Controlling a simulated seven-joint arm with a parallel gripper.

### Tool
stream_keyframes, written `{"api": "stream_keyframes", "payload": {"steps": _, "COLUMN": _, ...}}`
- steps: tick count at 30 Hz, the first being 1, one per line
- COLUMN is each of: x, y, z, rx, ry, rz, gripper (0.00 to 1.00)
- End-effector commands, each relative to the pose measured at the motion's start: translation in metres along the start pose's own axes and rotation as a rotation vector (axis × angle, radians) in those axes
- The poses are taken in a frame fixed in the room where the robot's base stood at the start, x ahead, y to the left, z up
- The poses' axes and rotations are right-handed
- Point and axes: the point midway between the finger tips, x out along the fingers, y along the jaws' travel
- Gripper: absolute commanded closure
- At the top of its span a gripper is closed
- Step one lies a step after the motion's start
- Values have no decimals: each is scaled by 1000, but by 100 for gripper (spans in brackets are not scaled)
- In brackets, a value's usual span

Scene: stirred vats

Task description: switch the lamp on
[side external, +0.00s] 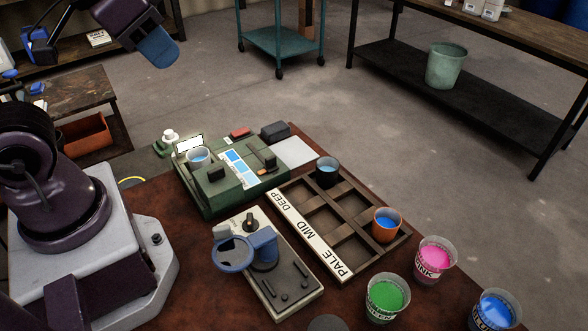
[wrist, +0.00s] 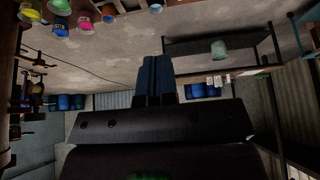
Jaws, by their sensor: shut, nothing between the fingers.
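My gripper (side external: 158,47) is raised at the upper left in the side view, well away from the table. Its blue fingers are closed together with nothing between them; they also show in the wrist view (wrist: 155,75). A green instrument box (side external: 236,200) stands at the table's far left.
A device with a blue ring arm and dark knob (side external: 249,222) stands in front. A wooden rack (side external: 340,226) labelled DEEP, MID, PALE holds a black cup (side external: 327,172) and an orange cup (side external: 386,224). Green (side external: 387,299), pink (side external: 434,260) and blue (side external: 494,311) pots stand at the right.

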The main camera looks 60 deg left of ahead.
Motion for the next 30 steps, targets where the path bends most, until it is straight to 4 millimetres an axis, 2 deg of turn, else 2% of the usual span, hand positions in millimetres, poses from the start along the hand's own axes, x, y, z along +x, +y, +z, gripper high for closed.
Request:
{"api": "stream_keyframes", "payload": {"steps": 5, "x": 1, "y": -2, "z": 0, "rx": -10, "ry": -3, "rz": -5, "gripper": 100}}
{"api": "stream_keyframes", "payload": {"steps": 11, "x": 22, "y": -17, "z": 0, "rx": -75, "ry": -113, "rz": -36, "gripper": 100}}
{"api": "stream_keyframes", "payload": {"steps": 20, "x": 74, "y": -64, "z": -23, "rx": -188, "ry": -326, "rz": -77, "gripper": 100}}
{"api": "stream_keyframes", "payload": {"steps": 30, "x": 154, "y": -133, "z": -37, "rx": -208, "ry": -498, "rz": -54, "gripper": 100}}
